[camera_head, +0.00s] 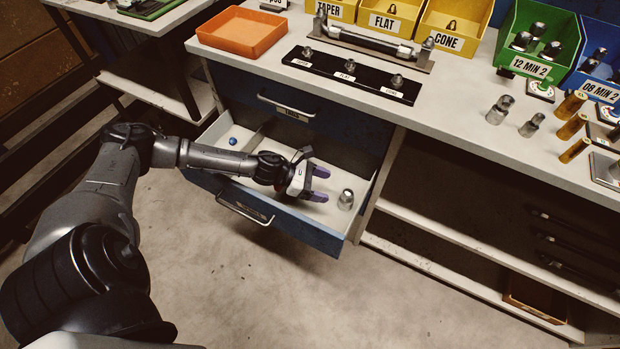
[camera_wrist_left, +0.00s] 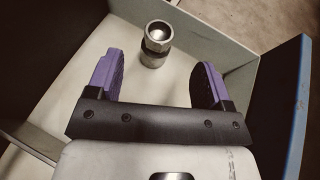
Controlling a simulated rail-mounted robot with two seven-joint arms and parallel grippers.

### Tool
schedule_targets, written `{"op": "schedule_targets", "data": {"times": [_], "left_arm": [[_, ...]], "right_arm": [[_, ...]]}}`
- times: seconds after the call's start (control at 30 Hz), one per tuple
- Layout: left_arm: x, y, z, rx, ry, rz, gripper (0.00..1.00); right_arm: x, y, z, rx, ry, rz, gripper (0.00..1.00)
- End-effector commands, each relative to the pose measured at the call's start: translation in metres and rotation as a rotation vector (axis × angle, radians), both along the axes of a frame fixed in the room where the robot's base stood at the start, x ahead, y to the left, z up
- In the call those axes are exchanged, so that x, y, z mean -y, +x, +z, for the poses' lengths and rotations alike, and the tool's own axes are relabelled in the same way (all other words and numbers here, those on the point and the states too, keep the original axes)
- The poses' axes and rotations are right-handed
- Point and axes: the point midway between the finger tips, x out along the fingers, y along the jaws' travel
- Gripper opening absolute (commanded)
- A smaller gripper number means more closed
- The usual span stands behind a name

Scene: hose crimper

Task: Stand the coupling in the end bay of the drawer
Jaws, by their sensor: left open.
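The coupling (camera_head: 346,199) is a short silver metal piece standing upright on the floor of the open drawer (camera_head: 300,222), in the bay at its right end. My left gripper (camera_head: 318,184) is inside the drawer, just left of the coupling, with its purple fingers apart and nothing between them. In the left wrist view the coupling (camera_wrist_left: 157,42) stands beyond the fingertips, its open round top facing up, apart from both fingers. The left gripper (camera_wrist_left: 159,72) is open there too. My right gripper is not in view.
A small blue ball-like item (camera_head: 233,141) lies in the drawer's left part, past a divider. A closed drawer (camera_head: 287,105) sits above. The worktop holds an orange tray (camera_head: 241,33), a black labelled rack (camera_head: 350,76), yellow bins and several loose metal fittings.

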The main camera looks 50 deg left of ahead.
Motion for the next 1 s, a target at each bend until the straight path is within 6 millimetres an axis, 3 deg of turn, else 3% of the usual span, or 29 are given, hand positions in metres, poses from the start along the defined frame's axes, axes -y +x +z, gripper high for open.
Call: {"op": "schedule_targets", "data": {"times": [0.4, 1.0], "left_arm": [[-0.020, -0.023, 0.013, -0.002, 0.001, 0.000, 0.74], [-0.023, -0.026, 0.015, 0.001, 0.001, 0.000, 0.74]], "right_arm": [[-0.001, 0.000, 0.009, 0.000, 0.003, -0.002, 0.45], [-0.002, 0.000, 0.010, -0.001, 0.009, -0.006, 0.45]]}}
